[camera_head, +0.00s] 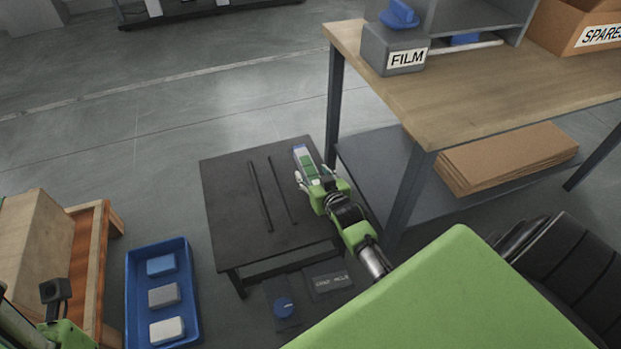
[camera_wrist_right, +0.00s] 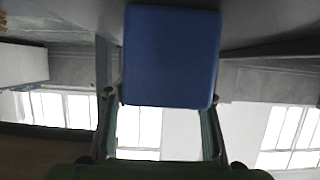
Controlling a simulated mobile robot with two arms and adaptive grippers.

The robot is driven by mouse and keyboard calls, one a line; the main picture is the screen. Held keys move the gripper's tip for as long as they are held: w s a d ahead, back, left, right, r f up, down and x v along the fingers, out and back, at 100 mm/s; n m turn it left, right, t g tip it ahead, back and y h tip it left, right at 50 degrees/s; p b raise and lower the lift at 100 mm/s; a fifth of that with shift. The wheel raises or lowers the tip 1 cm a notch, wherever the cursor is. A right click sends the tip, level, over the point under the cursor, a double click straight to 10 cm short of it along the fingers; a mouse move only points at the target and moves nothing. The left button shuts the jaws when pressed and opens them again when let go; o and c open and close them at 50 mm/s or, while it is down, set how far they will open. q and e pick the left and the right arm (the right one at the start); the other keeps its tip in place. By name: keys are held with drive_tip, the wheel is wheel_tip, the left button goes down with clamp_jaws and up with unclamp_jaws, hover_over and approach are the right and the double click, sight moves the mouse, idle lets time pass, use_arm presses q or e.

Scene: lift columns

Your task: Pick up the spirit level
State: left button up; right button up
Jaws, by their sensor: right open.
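What looks like the spirit level (camera_head: 306,162) is at the right side of the low black table in the head view. It is a pale bar with green on it and a blue end. My right gripper (camera_head: 318,184) is open at its near end. In the right wrist view a blue block face (camera_wrist_right: 172,55), apparently the level's blue end, appears between the two open fingers (camera_wrist_right: 158,130). I cannot tell whether the fingers touch it. My left arm shows only partly at the lower left of the head view, and its fingers are not visible.
Two thin dark rails (camera_head: 270,192) lie on the black table (camera_head: 225,180). A tall workbench (camera_head: 440,95) stands to the right, its leg close to my right arm. A blue tray (camera_head: 193,300) with several blocks is on the floor at left, beside a wooden stand (camera_head: 92,265).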

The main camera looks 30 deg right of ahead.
drive_tip(key=shift+r, duration=0.1)
drive_tip(key=c, duration=1.4)
drive_tip(key=shift+o, duration=0.2)
